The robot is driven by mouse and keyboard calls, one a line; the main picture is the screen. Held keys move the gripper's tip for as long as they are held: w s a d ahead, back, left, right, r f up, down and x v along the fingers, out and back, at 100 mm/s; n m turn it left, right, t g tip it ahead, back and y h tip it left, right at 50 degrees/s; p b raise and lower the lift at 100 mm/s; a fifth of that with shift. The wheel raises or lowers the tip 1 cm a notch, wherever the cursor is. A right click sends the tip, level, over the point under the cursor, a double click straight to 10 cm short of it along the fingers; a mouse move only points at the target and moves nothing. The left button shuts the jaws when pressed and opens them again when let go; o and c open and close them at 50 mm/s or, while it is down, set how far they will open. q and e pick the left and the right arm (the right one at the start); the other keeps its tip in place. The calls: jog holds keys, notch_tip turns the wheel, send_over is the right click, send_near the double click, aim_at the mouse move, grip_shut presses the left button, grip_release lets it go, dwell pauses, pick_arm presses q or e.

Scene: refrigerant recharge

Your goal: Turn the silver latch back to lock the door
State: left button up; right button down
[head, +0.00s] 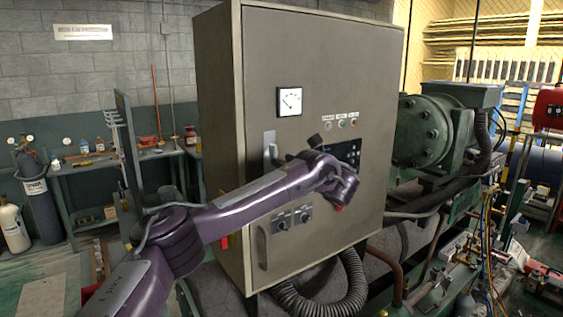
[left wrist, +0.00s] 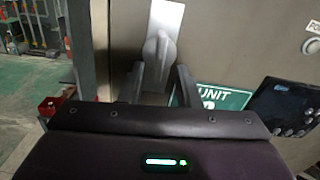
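The silver latch (head: 269,138) is on the left side of the grey cabinet door (head: 330,80), a pale plate with a turning handle. In the left wrist view the latch handle (left wrist: 158,52) hangs about straight down from its plate. My left gripper (head: 276,154) is at the latch. In the left wrist view its two fingers (left wrist: 160,88) are apart, one on each side of the handle's lower end, with gaps visible. Whether either finger touches the handle I cannot tell. The door looks flush with the cabinet. My right gripper is not in view.
A gauge (head: 289,101), a dark panel (head: 345,153) and knobs (head: 293,218) are on the door around my arm. A lower door handle (head: 262,247) is below. A thick hose (head: 330,299) runs under the cabinet. Gas cylinders (head: 38,200) stand far left.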

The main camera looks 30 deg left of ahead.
pick_arm(q)
jog(key=v, duration=0.6)
jog(key=shift+d, duration=0.2)
dwell(0.4)
